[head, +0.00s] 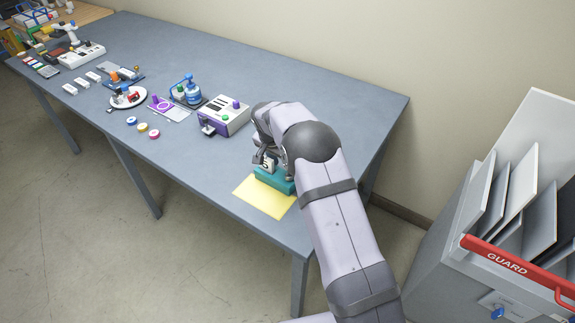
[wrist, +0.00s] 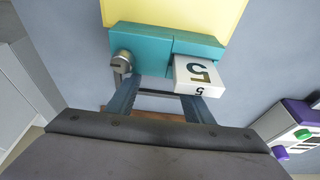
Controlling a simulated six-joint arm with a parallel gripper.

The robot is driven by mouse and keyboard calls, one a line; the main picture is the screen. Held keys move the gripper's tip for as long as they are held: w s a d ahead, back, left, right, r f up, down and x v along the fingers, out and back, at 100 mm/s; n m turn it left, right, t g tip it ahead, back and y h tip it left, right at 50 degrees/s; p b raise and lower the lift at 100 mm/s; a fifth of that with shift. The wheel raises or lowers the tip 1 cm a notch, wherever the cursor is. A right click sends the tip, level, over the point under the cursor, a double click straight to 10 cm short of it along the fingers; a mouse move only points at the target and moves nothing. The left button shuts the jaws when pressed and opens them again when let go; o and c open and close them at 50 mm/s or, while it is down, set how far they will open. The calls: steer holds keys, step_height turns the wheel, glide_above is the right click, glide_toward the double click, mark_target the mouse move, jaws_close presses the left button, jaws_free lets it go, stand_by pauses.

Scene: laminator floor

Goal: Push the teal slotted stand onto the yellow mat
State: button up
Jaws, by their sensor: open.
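The teal slotted stand (wrist: 152,42) lies across the near edge of the yellow mat (wrist: 180,12) in the wrist view. It overlaps that edge, but how much of it rests on the mat is hidden. A white block marked 5 (wrist: 199,72) and a metal knob (wrist: 122,62) are at the stand's near side. In the head view the stand (head: 276,181) is at the mat's (head: 264,199) far edge, partly behind my arm. My gripper (wrist: 160,90) is open, its two fingers apart at the stand's near side. I cannot tell whether they touch it.
A purple-and-white box (head: 224,116) stands to the left on the grey table (head: 190,50), with several small items beyond it. The mat lies near the table's front edge. A grey cabinet with a red GUARD bar (head: 515,268) stands at right.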

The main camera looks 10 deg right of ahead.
mark_target(274, 176)
steer(key=shift+s+a, duration=0.45)
steer(key=shift+s, duration=0.05)
steer(key=shift+a, duration=0.1)
stand_by(0.3)
steer(key=shift+s+a+b, duration=0.45)
steer(key=shift+s+a, duration=0.4)
steer(key=shift+s, duration=0.05)
steer(key=shift+s+a, duration=0.1)
steer(key=shift+s+a+b, duration=0.4)
steer(key=shift+s+a, duration=0.35)
stand_by(0.6)
steer(key=shift+w+d, duration=0.35)
stand_by(0.4)
steer(key=shift+r, duration=0.1)
steer(key=shift+r+p, duration=2.05)
steer(key=shift+r, duration=1.4)
